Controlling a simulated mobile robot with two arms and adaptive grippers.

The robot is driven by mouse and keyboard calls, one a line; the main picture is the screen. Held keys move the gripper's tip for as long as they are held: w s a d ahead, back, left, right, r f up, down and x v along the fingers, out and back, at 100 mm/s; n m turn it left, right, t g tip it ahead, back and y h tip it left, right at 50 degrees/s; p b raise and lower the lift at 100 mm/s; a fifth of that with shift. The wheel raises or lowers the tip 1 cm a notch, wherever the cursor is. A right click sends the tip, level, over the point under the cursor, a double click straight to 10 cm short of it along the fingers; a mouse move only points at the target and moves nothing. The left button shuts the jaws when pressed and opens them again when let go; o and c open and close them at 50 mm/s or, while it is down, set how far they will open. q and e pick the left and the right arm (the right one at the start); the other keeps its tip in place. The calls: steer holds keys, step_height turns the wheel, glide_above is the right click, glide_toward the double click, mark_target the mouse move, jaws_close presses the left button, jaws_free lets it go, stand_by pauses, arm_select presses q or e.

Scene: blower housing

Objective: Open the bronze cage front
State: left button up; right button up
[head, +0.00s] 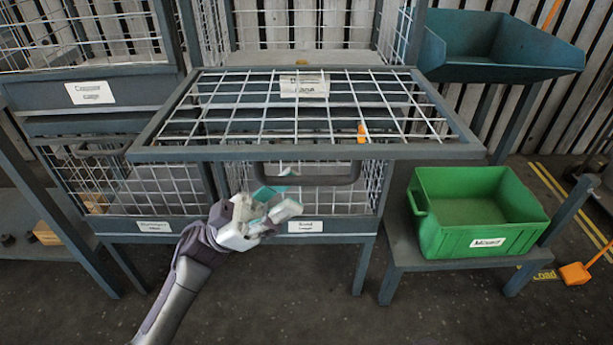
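A wire-mesh front (235,117) in a grey frame lies folded out almost flat towards me from the upper middle cage (305,18). Its white label (303,85) is blurred; the lower word looks like "cage". I take it for the bronze cage front. Its dark bar handle (309,179) hangs below the near edge. The upper cage stands open behind the front. My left gripper (277,206) is below the handle and seems apart from it, in front of the lower cage. Its fingers are blurred, and nothing is clearly held. My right gripper is out of view.
The lower middle cage bears a blurred label (307,226). A copper-labelled cage (90,93) stands at upper left. A green bin (475,205) sits on a low stand at right, with a blue bin (495,48) above. Dark floor (290,305) is free in front.

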mark_target(302, 184)
arm_select(q)
steer(key=shift+x, duration=2.25)
jaws_close()
